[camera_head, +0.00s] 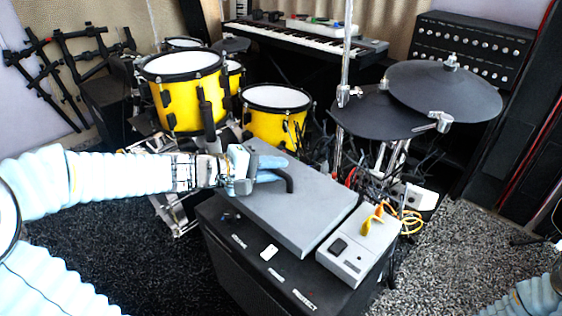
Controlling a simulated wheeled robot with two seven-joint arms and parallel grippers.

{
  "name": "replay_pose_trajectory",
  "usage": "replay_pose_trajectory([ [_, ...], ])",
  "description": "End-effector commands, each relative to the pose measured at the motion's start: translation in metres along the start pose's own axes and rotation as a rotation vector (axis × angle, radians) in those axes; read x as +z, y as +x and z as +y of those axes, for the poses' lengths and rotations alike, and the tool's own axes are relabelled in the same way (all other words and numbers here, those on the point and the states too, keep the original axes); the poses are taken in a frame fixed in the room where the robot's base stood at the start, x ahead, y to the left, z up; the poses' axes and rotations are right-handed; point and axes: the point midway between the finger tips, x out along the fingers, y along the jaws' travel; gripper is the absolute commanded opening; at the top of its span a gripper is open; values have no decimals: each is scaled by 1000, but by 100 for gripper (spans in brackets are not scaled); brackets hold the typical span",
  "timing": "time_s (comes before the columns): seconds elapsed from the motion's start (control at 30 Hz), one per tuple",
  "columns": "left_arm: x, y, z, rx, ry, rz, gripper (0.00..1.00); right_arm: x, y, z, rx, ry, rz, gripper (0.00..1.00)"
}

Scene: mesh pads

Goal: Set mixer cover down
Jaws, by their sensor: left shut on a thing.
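The mixer cover (300,208) is a flat grey panel with a dark bent handle at its far left part. It lies over the top of a black case (255,262), roughly level; I cannot tell whether it rests on the case or is held just above it. My left gripper (250,178) is shut on the cover's handle (287,180). The fingers hide part of the handle. Of my right arm only a pale blue sleeve shows at the bottom right corner; its gripper is out of the picture.
A grey box (358,245) with a black switch and yellow cables sits at the case's right side. Yellow drums (185,90), cymbals (440,90) and stands crowd behind. Speckled carpet (450,240) is clear to the right.

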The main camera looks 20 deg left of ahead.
Motion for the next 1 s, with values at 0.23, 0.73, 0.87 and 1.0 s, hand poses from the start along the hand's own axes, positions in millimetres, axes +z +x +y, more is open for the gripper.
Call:
replay_pose_trajectory([
  [0.23, 16, -11, 0, 5, 6, 5, 0, 0, 14, 6, 1, 1, 1, 43],
  [0.73, 8, 30, 10, -1, 9, -3, 0, -6, 56, 32, 13, 15, 15, 43],
  [0.87, -24, 51, 4, -1, 7, -5, 0, -6, 56, 31, 12, 15, 14, 43],
  [1.0, -59, 75, -7, -1, 7, -5, 0, -5, 58, 32, 12, 15, 14, 43],
])
